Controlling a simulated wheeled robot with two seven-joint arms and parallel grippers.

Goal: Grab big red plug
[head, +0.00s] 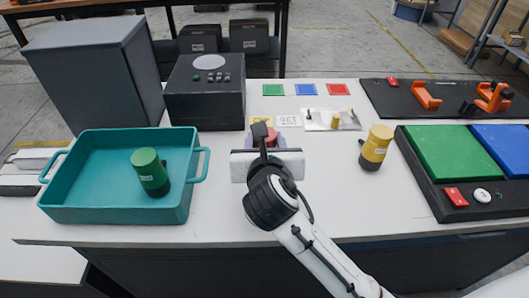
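A red object (271,136), which looks like the big red plug, shows only in part in the head view, just beyond my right gripper. My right gripper (266,163) comes in from the lower right, and its white body and dark wrist cover most of that object. Its fingertips are hidden, so I cannot tell whether they are open, shut or touching the red object. My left gripper is not in view.
A green plug (148,172) stands tilted in a teal tray (118,217) at left. A yellow plug (376,148) stands at right, near a board with green (450,155) and blue panels. A black box (205,105) stands behind. The table front centre is clear.

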